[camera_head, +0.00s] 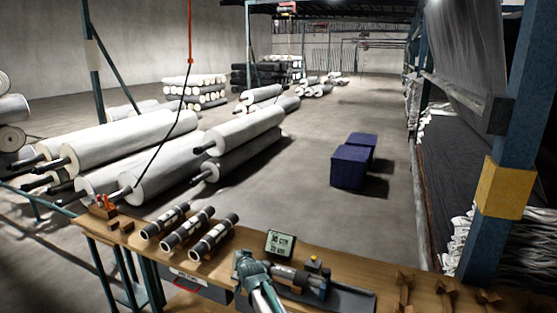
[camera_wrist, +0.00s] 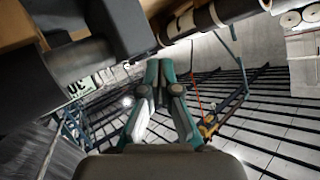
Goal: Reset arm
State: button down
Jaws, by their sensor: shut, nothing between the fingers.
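My gripper shows in the wrist view (camera_wrist: 160,68), with its teal and grey fingers brought together and nothing between them. In the head view my arm's teal and white end (camera_head: 250,270) is over the front of the wooden bench (camera_head: 350,268), just left of a dark device holding a roll (camera_head: 288,273). I cannot tell in the head view whether it touches the device. In the wrist view a large dark grey block (camera_wrist: 65,75) is close on the left of the fingers.
Three dark rolls with pale bands (camera_head: 187,228) lie on the bench to the left. A display (camera_head: 280,243) stands behind the device. Small wooden stands (camera_head: 445,292) are at the right. Large grey rolls (camera_head: 130,140) and blue boxes (camera_head: 352,163) are on the floor beyond.

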jog(key=s+a+f+t+y+b, duration=0.1)
jog(key=s+a+f+b, duration=0.2)
jog(key=a, duration=0.3)
jog(key=s+a+f+y+b, duration=0.2)
jog(key=s+a+f+b, duration=0.1)
jog(key=a, duration=0.2)
jog(key=s+d+f+g+h+p, duration=0.25)
jog(key=s+d+f+g, duration=0.25)
jog(key=s+d+f, duration=0.75)
jog(key=s+d+f+g+h+p, duration=0.2)
jog(key=s+d+f+g+h, duration=0.15)
jog(key=s+d+f, duration=0.85)
jog(key=s+d+f+g+h+p, duration=0.1)
jog(key=s+d+f+g, duration=0.25)
jog(key=s+d, duration=0.35)
jog(key=s+d+f+g+p, duration=0.1)
jog(key=s+d+f+g, duration=0.3)
jog(key=s, duration=0.5)
jog(key=s+d+g+p, duration=0.1)
jog(key=s+d+g, duration=0.1)
jog(key=s, duration=0.8)
jog(key=s+d+r+g+h, duration=0.1)
jog(key=s+d, duration=0.4)
jog(key=s, duration=0.5)
jog(key=shift+s+r+n+g+p, duration=0.2)
jog(key=shift+r+n+g+p, duration=0.15)
jog(key=shift+g, duration=0.35)
